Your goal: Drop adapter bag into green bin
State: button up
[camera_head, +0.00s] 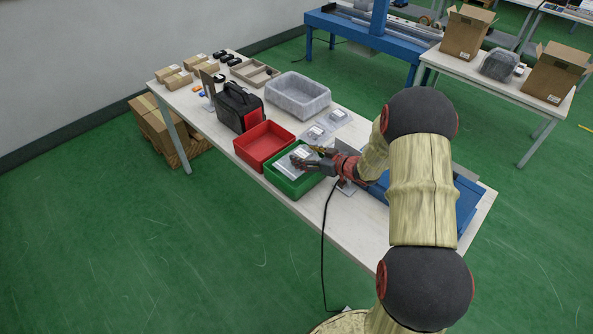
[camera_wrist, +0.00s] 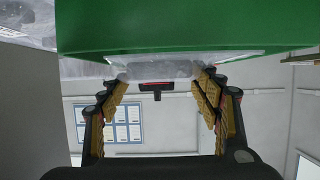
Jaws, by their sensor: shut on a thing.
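The green bin (camera_head: 293,189) stands on the white table beside the red bin. My gripper (camera_head: 318,153) is at the green bin and shut on a clear adapter bag (camera_head: 294,161). In the head view the bag lies over the bin's opening, and I cannot tell whether it touches the bin. In the wrist view the bag (camera_wrist: 160,68) shows between the fingers (camera_wrist: 160,95), and the green bin (camera_wrist: 190,30) fills the top. The adapter inside the bag is not clear.
The red bin (camera_head: 264,145) is next to the green bin. Two more clear bags (camera_head: 318,132) lie behind on the table (camera_head: 358,216). A grey bin (camera_head: 298,95), a black case (camera_head: 237,107) and a blue tray (camera_head: 400,200) stand nearby. A black cable (camera_head: 323,250) hangs in front.

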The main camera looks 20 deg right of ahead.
jog(key=o, duration=1.4)
jog(key=shift+s, duration=0.1)
jog(key=v, duration=1.2)
jog(key=shift+d+r, duration=0.1)
jog(key=shift+d, duration=0.05)
